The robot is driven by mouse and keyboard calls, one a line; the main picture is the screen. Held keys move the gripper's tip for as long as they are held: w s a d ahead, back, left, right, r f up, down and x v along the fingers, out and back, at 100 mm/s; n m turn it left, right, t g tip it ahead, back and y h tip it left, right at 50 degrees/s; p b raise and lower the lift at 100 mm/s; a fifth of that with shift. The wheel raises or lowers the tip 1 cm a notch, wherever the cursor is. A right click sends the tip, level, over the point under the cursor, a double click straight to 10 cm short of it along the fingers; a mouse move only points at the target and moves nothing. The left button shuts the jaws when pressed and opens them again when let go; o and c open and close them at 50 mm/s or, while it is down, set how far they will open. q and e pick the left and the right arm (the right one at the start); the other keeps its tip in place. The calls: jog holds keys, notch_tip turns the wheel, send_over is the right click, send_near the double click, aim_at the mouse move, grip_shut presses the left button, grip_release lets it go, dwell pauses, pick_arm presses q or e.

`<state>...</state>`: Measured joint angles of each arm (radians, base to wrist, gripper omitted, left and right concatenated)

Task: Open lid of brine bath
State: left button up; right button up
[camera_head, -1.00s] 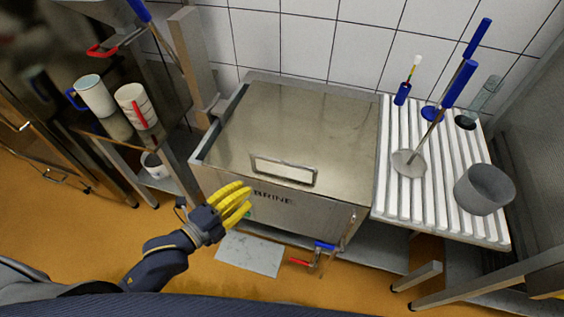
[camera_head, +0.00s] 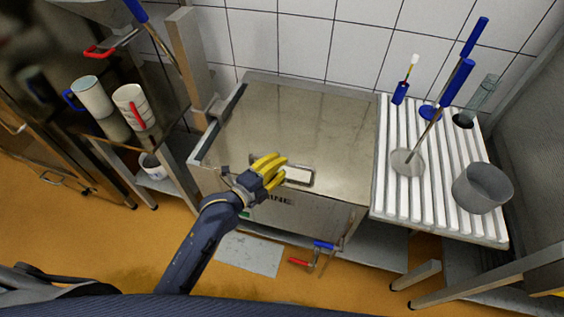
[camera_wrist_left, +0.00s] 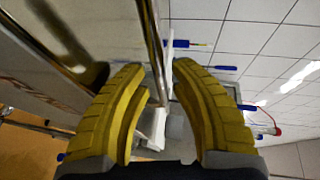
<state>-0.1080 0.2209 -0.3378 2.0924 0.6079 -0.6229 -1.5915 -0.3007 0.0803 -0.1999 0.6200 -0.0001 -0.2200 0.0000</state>
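The brine bath (camera_head: 310,212) is a steel box with dark "BRINE" lettering on its front, partly covered by my gripper. Its flat steel lid (camera_head: 300,120) lies shut on top. The lid's handle (camera_head: 312,178), a steel loop around a pale plate, sits near the front edge. My left gripper (camera_head: 281,164), with yellow ribbed fingers, is at the handle's left end and hides it. In the left wrist view the fingers (camera_wrist_left: 158,68) stand apart, with a shiny metal bar (camera_wrist_left: 153,45) showing between them. I cannot tell whether they touch it. My right gripper is not in view.
A white ribbed drainboard (camera_head: 385,180) with a grey mould (camera_head: 482,188) and blue-handled tools adjoins the bath's right side. A shelf with mugs (camera_head: 133,107) stands left. Red and blue valve levers (camera_head: 318,251) stick out below the front. The tiled wall is behind.

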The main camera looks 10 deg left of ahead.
pick_arm(q)
jog(key=shift+x, duration=0.95)
grip_shut()
